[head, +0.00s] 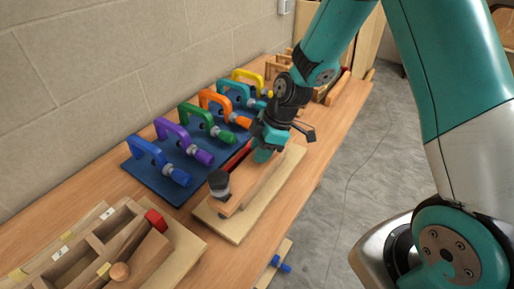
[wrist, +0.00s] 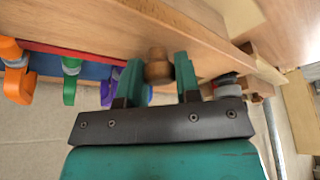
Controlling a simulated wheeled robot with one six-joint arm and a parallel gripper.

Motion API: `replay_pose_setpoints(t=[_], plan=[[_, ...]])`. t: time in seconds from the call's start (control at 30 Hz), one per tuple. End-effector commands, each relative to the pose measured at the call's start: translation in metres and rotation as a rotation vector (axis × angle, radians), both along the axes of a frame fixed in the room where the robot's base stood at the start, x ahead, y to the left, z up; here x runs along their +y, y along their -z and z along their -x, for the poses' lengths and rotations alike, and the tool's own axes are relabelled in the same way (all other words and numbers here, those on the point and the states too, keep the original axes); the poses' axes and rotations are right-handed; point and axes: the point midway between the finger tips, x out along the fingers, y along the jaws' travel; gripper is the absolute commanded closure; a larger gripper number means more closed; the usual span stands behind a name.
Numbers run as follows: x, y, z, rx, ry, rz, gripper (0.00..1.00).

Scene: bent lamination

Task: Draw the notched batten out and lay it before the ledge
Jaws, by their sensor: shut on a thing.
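My gripper (head: 262,152) is low over the pale board in the head view. In the wrist view its two teal fingers (wrist: 158,78) are closed on a round brown wooden knob (wrist: 158,66). The knob is against a long wooden piece (wrist: 130,25) that runs across the wrist view; whether it is fixed to it I cannot tell. In the head view a wooden piece (head: 256,187) lies beneath my gripper on the pale board (head: 236,230), with a grey, dark-topped cylinder (head: 219,184) at its near end. I cannot make out the batten's notches or pick out the ledge for certain.
A blue rack (head: 148,181) of several coloured clamps stands left of my gripper. A wooden divided tray (head: 72,247) and a red-ended bar with a knob (head: 120,271) are at the front left. The wooden bench (head: 316,155) ends at the right, above grey floor.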

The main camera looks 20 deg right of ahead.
Motion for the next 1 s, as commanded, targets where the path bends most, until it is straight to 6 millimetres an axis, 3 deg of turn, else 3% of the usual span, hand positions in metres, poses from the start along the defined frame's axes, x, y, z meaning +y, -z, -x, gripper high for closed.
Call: replay_pose_setpoints(t=[1.0], plan=[[-0.030, -0.001, 0.045, -0.001, 0.001, -0.001, 1.00]])
